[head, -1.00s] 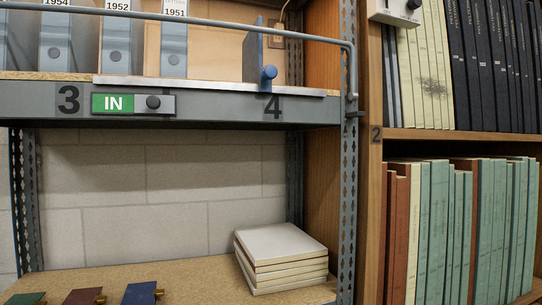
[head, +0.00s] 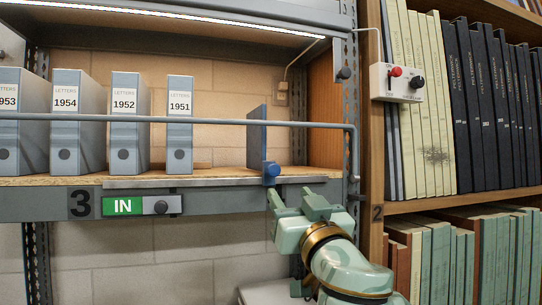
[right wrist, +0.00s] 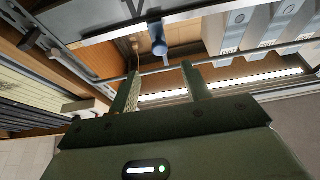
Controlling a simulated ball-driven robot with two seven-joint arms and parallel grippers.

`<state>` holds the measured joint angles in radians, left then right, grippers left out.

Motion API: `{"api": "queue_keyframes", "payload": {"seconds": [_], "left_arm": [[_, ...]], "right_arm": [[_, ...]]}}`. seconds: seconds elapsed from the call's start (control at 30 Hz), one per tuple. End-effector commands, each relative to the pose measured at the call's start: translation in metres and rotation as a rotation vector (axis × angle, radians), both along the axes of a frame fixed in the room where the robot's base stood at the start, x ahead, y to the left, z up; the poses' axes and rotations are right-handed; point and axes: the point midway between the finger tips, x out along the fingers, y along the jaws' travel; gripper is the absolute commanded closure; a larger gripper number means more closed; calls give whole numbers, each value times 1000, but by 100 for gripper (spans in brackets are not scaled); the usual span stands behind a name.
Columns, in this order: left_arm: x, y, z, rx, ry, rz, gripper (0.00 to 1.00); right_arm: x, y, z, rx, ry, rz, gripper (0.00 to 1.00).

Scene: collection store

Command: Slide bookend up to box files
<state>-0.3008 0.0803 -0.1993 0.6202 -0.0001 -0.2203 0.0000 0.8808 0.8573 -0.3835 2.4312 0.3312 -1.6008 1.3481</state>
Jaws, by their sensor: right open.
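The bookend (head: 256,136) is a thin blue-grey upright plate on the upper shelf, with a round blue knob (head: 271,171) at its front low edge. Grey box files (head: 124,125) labelled LETTERS stand to its left; the 1951 file (head: 180,125) is nearest, with a clear gap between. My right gripper (head: 292,197) is open and empty, just below and in front of the knob. In the right wrist view the knob (right wrist: 158,42) shows just beyond and between the open fingertips (right wrist: 160,70). I cannot tell whether they touch it. My left gripper is out of view.
A grey rail (head: 215,120) runs across the front of the files and bookend, above the knob. The shelf lip (head: 140,183) carries a green IN sign (head: 124,206). A post (head: 351,150) and a bookcase with a switch box (head: 397,83) stand to the right.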

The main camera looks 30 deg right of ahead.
Motion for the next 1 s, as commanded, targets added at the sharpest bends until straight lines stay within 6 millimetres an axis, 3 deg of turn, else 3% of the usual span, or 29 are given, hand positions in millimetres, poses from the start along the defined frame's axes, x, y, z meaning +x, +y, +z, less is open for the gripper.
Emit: {"api": "queue_keyframes", "payload": {"seconds": [0.03, 0.3, 0.5, 0.7, 0.93, 0.97, 1.0], "left_arm": [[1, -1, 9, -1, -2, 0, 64], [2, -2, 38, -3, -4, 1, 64], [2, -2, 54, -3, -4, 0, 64], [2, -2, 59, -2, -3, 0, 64], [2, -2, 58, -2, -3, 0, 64], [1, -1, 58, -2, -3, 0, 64], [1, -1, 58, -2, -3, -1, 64]], "right_arm": [[12, -4, 11, 0, 0, -6, 52], [74, -20, 38, 0, -1, -6, 52], [106, -26, 49, 2, 0, -2, 52], [118, -29, 52, 2, 0, -1, 52], [119, -29, 51, 2, 0, -1, 52], [119, -29, 51, 2, 0, -1, 55], [119, -29, 51, 2, 0, -1, 66]]}}
